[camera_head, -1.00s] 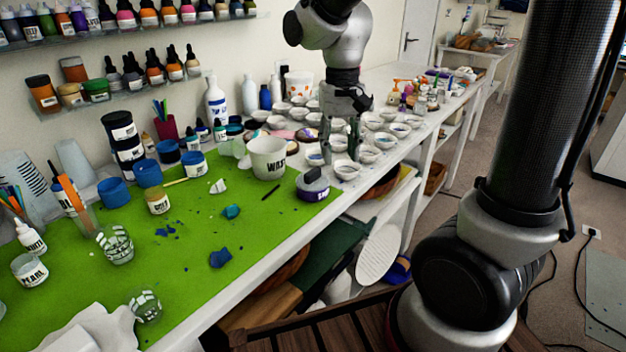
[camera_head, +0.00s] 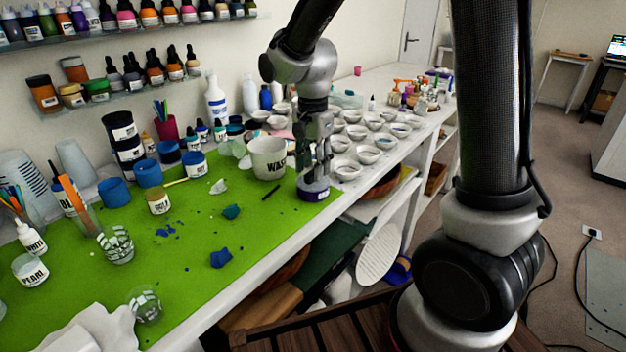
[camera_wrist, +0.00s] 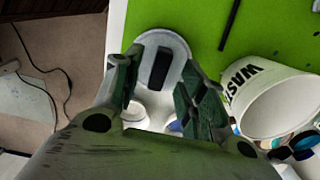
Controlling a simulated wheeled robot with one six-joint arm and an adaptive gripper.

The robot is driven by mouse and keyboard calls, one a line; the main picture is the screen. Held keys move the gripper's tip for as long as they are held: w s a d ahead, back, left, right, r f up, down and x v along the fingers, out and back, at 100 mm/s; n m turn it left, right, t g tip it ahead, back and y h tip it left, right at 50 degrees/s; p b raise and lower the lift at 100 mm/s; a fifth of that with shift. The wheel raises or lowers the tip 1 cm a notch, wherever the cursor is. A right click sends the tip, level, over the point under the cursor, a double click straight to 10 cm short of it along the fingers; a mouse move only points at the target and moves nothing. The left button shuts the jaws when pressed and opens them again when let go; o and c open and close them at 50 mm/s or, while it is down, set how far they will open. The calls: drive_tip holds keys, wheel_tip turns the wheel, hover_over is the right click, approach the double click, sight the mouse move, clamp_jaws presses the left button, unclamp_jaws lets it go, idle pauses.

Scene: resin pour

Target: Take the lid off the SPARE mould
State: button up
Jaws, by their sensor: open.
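The SPARE mould (camera_head: 313,194) is a short round dark-purple pot with a pale label, standing at the right edge of the green mat. Its label is mostly too small to read. Its grey round lid (camera_wrist: 178,52) has a black bar handle (camera_wrist: 159,68) across the top, seen from above in the wrist view. The lid is on the mould. My gripper (camera_head: 315,172) points down just above the mould. In the wrist view my gripper (camera_wrist: 155,76) is open, with one finger to each side of the handle. I cannot tell whether the fingers touch it.
A white WASTE bucket (camera_head: 266,158) stands close left of my gripper. Several small white cups (camera_head: 348,170) crowd the bench to the right. A black stick (camera_head: 271,192) lies on the green mat (camera_head: 200,290).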

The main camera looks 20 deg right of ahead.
drive_tip(key=shift+f, duration=0.65)
drive_tip(key=c, duration=0.9)
